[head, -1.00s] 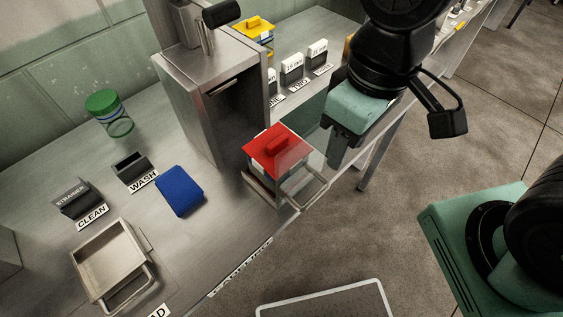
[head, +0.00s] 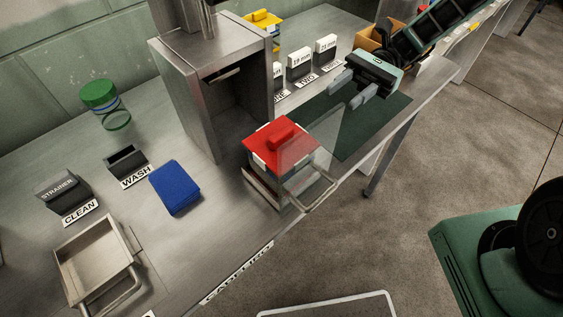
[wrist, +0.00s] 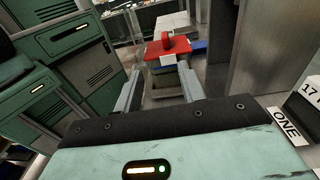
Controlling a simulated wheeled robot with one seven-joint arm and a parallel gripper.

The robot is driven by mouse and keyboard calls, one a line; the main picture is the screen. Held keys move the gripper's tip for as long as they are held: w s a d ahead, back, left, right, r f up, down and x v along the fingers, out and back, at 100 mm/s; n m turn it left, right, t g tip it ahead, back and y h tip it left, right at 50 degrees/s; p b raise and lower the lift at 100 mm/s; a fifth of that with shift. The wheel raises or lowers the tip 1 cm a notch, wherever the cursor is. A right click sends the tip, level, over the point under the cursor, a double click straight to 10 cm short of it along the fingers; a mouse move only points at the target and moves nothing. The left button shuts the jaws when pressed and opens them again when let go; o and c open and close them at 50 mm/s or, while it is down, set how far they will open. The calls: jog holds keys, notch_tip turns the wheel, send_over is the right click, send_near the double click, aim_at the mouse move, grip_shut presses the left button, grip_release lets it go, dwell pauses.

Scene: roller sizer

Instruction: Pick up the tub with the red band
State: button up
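A clear tub with a red lid (head: 280,141) sits in the pull-out tray (head: 262,190) at the machine's foot. In the wrist view its red lid (wrist: 169,47) shows beyond and between my fingers, with blue and yellow below it. I cannot make out a red band. My gripper (head: 348,93) is open and empty over the dark green mat, right of and behind the red-lidded tub, clear of it. Its two fingers show apart in the wrist view (wrist: 160,72). A green-lidded tub with a blue band (head: 104,104) stands left; a yellow-lidded tub (head: 264,24) stands behind the machine.
The steel machine (head: 190,100) rises just behind and left of the red-lidded tub. A clear panel (head: 318,135) stands at the tub's right side. A blue pad (head: 175,187), label blocks (head: 299,66) and an empty steel tray (head: 95,262) are on the bench. The mat (head: 355,130) has free room.

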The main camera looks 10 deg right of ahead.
jog(key=y, duration=0.1)
jog(key=p, duration=0.4)
send_near(281, 132)
jog(key=x, duration=0.4)
jog(key=shift+p+x, duration=1.05)
jog(key=shift+x, duration=2)
jog(key=shift+f, duration=0.15)
grip_shut()
